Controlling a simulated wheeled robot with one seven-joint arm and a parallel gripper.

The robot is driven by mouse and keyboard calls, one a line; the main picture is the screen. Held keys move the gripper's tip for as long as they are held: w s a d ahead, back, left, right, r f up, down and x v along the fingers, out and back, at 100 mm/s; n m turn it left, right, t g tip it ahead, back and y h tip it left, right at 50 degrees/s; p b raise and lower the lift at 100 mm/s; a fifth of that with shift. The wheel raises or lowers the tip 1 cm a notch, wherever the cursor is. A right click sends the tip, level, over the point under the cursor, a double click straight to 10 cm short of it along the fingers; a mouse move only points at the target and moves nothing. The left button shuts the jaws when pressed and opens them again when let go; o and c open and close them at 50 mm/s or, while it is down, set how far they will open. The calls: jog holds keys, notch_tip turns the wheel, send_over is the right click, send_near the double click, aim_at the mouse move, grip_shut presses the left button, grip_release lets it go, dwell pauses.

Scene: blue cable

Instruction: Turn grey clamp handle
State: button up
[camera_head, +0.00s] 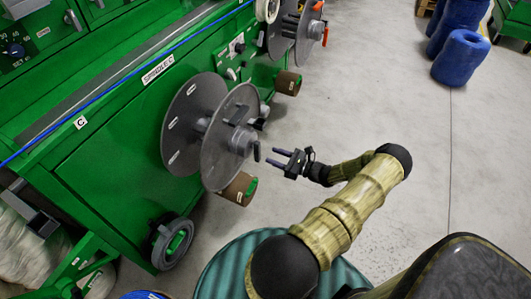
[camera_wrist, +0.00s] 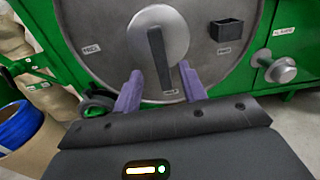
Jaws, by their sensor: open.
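The grey clamp handle (camera_wrist: 160,62) is a dark grey lever on a round light-grey hub (camera_wrist: 181,34) at the middle of the spool disc. In the wrist view it points down with a slight tilt. In the head view the handle (camera_head: 257,151) hangs at the outer face of the front grey disc (camera_head: 217,150). My gripper (camera_head: 279,157) is open and empty, just to the right of the handle. In the wrist view my gripper's purple fingers (camera_wrist: 163,88) stand apart, one on each side of the handle's lower end. I cannot tell whether they touch it.
The green machine (camera_head: 110,150) labelled spindle C carries the discs. A second pair of grey discs (camera_head: 300,35) stands farther back. A brown roll (camera_head: 237,188) sits below the front disc. A blue cable (camera_head: 130,66) runs along the machine. Blue rolls (camera_head: 459,59) stand at the upper right.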

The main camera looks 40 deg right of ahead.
jog(key=v, duration=1.1)
jog(key=w+a+r+n+g+y, duration=0.1)
jog(key=w+a+r+n+g, duration=0.35)
jog(key=a+n+g, duration=0.35)
jog(key=w+a+r+n+g+y, duration=0.1)
jog(key=w+a+r+n+g, duration=0.2)
jog(key=a+r+n+g, duration=0.5)
jog(key=s+a+r+n+t+h, duration=0.15)
jog(key=a+r+n+h, duration=0.25)
jog(key=a+r+n, duration=0.55)
jog(key=s+a+r+n+t+h, duration=0.15)
jog(key=a+r+n+h, duration=0.4)
jog(key=a, duration=0.65)
notch_tip(320, 180, up, 19)
jog(key=s+g+p, duration=0.1)
jog(key=p, duration=1.8)
jog(key=shift+y, duration=0.35)
